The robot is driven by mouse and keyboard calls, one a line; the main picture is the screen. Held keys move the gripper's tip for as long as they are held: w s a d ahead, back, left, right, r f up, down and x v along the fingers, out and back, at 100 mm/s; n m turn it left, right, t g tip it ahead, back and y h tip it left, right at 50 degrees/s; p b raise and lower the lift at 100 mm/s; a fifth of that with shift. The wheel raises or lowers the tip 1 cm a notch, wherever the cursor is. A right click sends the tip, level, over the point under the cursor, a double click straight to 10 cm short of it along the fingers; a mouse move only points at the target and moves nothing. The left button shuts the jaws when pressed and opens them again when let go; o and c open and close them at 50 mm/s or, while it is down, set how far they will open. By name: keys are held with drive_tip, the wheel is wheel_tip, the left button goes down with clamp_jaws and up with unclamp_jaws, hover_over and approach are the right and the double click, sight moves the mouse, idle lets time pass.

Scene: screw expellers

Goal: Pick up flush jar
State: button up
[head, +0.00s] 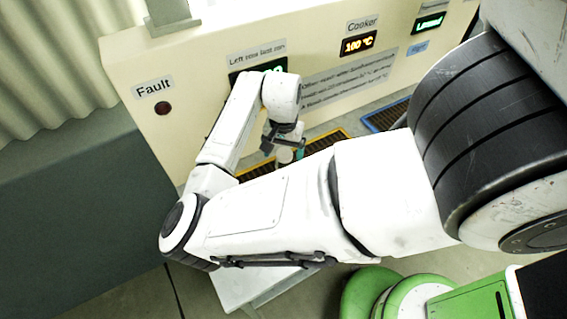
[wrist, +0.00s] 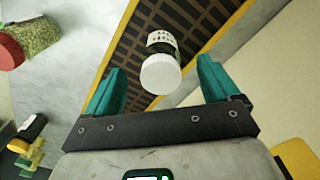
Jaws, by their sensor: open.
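A jar with a white lid (wrist: 160,73), a dark body and a white printed label shows in the wrist view, between and just beyond my fingertips. Its label is too blurred to read, so I cannot tell whether it is the flush jar. My gripper (wrist: 163,62) is open, its two teal fingers apart with a gap on each side of the jar. In the head view my gripper (head: 287,154) points down at the front of the machine. The jar there is small and mostly hidden by my arm.
A yellow-edged grate (wrist: 190,25) is behind the jar. The cream machine panel (head: 190,65) stands close behind.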

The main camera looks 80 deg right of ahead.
drive_tip(key=f, duration=0.1)
drive_tip(key=f+p, duration=0.1)
drive_tip(key=f, duration=0.1)
drive_tip(key=d+f, duration=0.1)
drive_tip(key=f, duration=0.1)
drive_tip(key=shift+r, duration=0.1)
drive_tip(key=c, duration=1.4)
drive_tip(key=shift+c, duration=0.2)
drive_tip(key=shift+r, duration=0.5)
drive_tip(key=s+a+r+b, duration=0.2)
drive_tip(key=s+a+r, duration=0.1)
drive_tip(key=s+r, duration=0.9)
drive_tip(key=shift+s+a, duration=0.25)
drive_tip(key=shift+s, duration=0.65)
